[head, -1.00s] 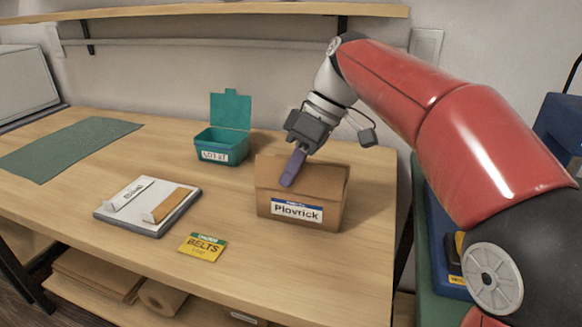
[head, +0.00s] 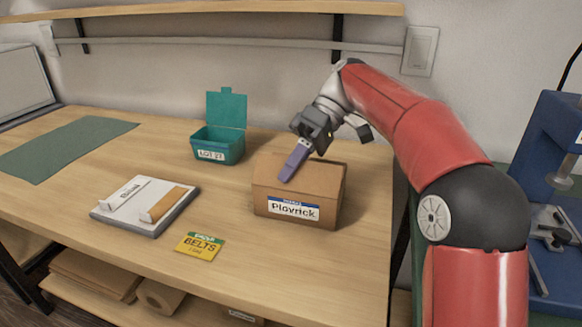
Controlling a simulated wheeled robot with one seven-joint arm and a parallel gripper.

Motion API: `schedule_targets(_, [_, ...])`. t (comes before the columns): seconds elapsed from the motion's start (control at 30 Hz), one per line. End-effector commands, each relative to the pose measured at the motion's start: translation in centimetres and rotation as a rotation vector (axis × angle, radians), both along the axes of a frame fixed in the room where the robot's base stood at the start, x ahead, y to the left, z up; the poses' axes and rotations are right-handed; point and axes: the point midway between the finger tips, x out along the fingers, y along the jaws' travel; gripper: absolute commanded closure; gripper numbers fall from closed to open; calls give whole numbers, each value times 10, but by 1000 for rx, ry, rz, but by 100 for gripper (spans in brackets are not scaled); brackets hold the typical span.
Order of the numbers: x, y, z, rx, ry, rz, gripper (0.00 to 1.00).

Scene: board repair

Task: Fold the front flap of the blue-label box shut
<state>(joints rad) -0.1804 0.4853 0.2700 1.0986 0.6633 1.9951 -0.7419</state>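The blue-label box (head: 257,198) is a brown cardboard box on the right part of the workbench. Its front carries a white label with a blue strip reading "Plovrick". Its top looks covered by cardboard; I cannot tell exactly how each flap lies. My gripper (head: 291,168) is over the top of the box, pointing down and left. Its purple fingers appear close together, with their tips at or just above the top near the front left. I cannot tell whether they touch the cardboard or have a gap between them.
A teal bin (head: 218,146) with its lid raised stands behind left of the box. A green mat (head: 62,149) lies far left. A shelf (head: 230,9) runs above.

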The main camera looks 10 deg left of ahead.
Motion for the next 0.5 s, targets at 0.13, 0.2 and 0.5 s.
schedule_targets(0.13, [0,0,0,0,2,0,100])
schedule_targets(0.2, [0,0,0,0,2,0,100])
schedule_targets(0.5, [0,0,0,0,1,0,75])
